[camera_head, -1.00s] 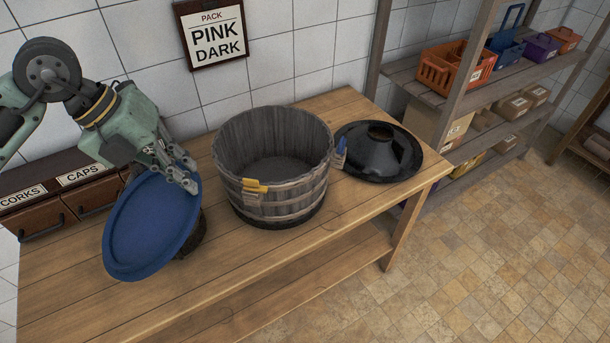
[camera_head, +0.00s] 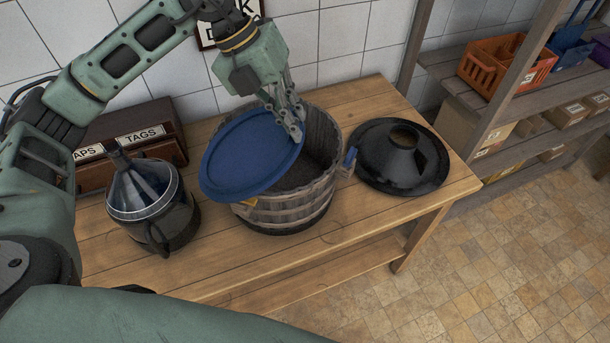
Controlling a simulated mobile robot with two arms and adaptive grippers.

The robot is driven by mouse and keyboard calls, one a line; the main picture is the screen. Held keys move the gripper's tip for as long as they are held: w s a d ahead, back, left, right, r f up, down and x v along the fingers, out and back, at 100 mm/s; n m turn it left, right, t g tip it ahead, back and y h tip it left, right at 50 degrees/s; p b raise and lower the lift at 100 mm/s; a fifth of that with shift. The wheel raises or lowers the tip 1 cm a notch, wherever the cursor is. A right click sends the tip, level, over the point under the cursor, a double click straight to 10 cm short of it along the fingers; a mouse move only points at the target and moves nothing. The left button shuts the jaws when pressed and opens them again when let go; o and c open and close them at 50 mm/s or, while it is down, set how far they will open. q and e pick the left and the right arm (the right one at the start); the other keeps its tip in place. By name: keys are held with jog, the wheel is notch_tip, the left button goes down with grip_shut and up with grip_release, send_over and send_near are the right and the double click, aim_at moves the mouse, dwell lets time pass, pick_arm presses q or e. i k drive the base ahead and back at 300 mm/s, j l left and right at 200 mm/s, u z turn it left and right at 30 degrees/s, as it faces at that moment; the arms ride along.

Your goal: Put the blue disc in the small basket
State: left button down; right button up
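The blue disc (camera_head: 250,155) is held tilted over the left part of a large grey wooden tub (camera_head: 290,212). It hides the tub's left rim and part of its inside. My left gripper (camera_head: 290,122) is shut on the disc's right edge, above the tub's opening. I cannot tell for sure which container is the small basket. My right gripper is not in view.
A black cone-shaped lid (camera_head: 395,165) lies right of the tub on the wooden table (camera_head: 355,235). Labelled drawers (camera_head: 135,145) stand at the back left. Shelves with an orange crate (camera_head: 500,62) stand at the right. The front of the table is clear.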

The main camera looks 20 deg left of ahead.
aim_at(287, 184)
jog(key=i+l, duration=0.1)
jog(key=i+l+u, duration=0.75)
jog(key=l+u, duration=0.25)
jog(key=l, duration=0.2)
